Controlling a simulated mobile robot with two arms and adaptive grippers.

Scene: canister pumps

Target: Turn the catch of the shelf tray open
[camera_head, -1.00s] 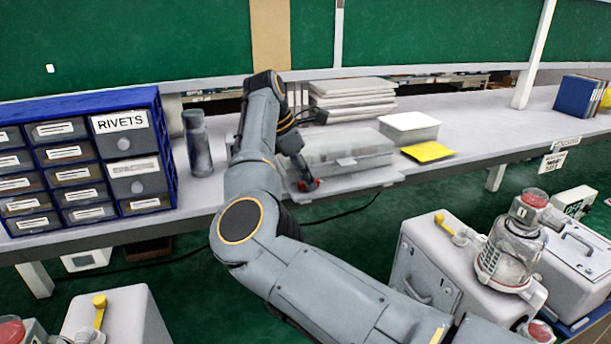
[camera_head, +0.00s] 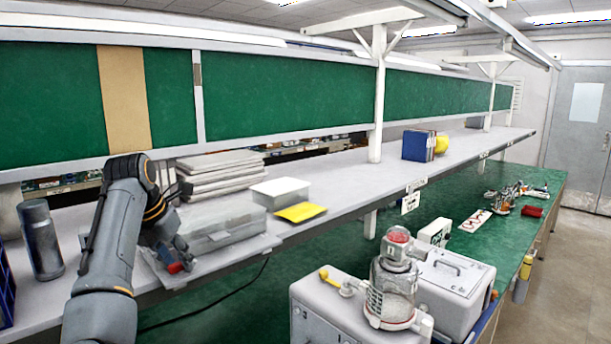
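The shelf tray (camera_head: 213,222) is a grey box with a see-through lid on the shelf at left, resting on a flat pale board. A small pale tab shows on its front face; I cannot make out the catch's position clearly. The forearm hides part of the tray's left side.
A white box (camera_head: 280,192), a yellow pad (camera_head: 300,212) and a stack of pale binders (camera_head: 217,172) lie near the tray. A dark bottle (camera_head: 41,240) stands left of my arm. A canister pump (camera_head: 391,285) stands lower right. The shelf further right has free room.

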